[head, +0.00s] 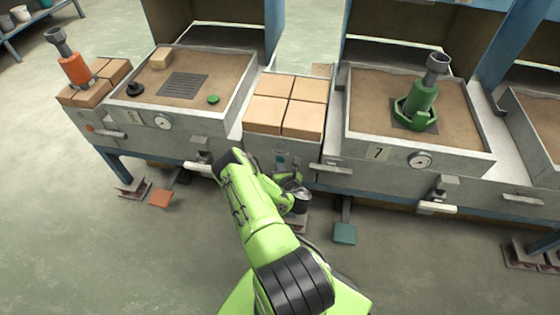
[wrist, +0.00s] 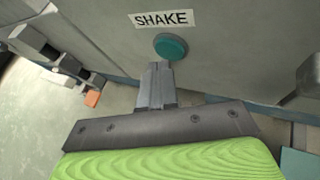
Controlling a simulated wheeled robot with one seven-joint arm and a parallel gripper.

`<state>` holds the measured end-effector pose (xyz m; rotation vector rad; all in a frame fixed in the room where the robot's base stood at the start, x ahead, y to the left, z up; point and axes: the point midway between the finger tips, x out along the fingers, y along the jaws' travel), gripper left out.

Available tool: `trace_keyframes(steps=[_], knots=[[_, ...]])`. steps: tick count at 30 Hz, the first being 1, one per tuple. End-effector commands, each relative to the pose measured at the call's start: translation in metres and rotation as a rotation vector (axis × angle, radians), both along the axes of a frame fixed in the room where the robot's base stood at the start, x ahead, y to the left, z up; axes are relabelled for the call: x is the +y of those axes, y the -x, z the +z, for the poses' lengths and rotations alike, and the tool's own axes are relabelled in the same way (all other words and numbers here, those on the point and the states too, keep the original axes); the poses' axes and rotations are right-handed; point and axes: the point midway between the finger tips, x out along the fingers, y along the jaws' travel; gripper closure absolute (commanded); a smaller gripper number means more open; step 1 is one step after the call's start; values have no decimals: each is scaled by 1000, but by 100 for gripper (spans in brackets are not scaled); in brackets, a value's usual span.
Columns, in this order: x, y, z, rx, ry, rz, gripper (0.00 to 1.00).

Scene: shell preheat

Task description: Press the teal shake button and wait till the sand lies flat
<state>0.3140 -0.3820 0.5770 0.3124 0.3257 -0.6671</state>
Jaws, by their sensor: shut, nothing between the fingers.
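The teal shake button (wrist: 170,47) is a round knob on a grey panel, under a white SHAKE label (wrist: 162,19) in the wrist view. It also shows small in the head view (head: 281,159), on the panel below the bricks. My gripper (wrist: 157,66) is shut and empty, with its fingertips just below the button in the wrist picture; I cannot tell if they touch it. Sand lies in the left box (head: 240,97) and in the right box numbered 7 (head: 480,155). The sand looks mostly level in both, with objects standing on it.
Several tan bricks (head: 290,102) lie between the two boxes. A green burner-like fitting (head: 417,105) stands in the right box. An orange pedal (head: 160,198) and a teal pedal (head: 344,233) are near the floor. White-handled levers (head: 436,208) stick out from the fronts.

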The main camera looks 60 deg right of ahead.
Motion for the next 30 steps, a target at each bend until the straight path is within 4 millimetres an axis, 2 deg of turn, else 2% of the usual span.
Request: trace_keyframes(steps=[30], knots=[[-9,-4,0,1,1,0,100]])
